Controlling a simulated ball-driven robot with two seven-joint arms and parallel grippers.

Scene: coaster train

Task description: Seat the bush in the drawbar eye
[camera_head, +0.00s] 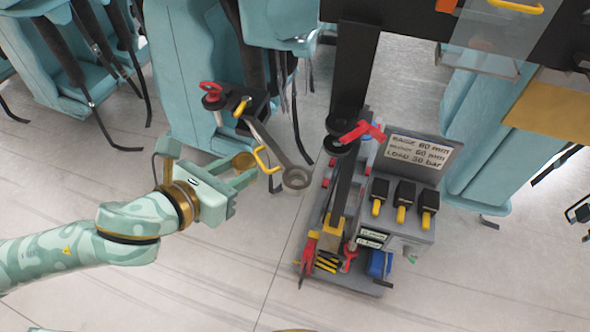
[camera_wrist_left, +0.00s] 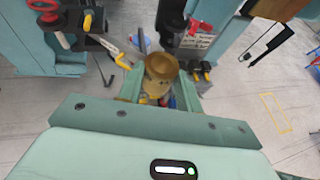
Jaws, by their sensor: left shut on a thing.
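The bush (camera_head: 244,160) is a brass-coloured ring held at the tips of my left gripper (camera_head: 240,169). In the left wrist view the bush (camera_wrist_left: 161,70) sits between the two pale green fingers, shut on it. The drawbar is a grey bar sloping down from a teal car, ending in a round drawbar eye (camera_head: 296,178). The bush is in the air, left of the eye in the head view and apart from it. In the left wrist view the bush and gripper hide the eye. My right gripper is not in view.
A yellow handle (camera_head: 265,159) stands beside the drawbar, close to the bush. A grey tool cart (camera_head: 405,232) with a labelled sign (camera_head: 418,151) and black-and-yellow tools is right of the eye. Teal cars (camera_head: 195,75) stand behind. The floor (camera_head: 225,270) in front is clear.

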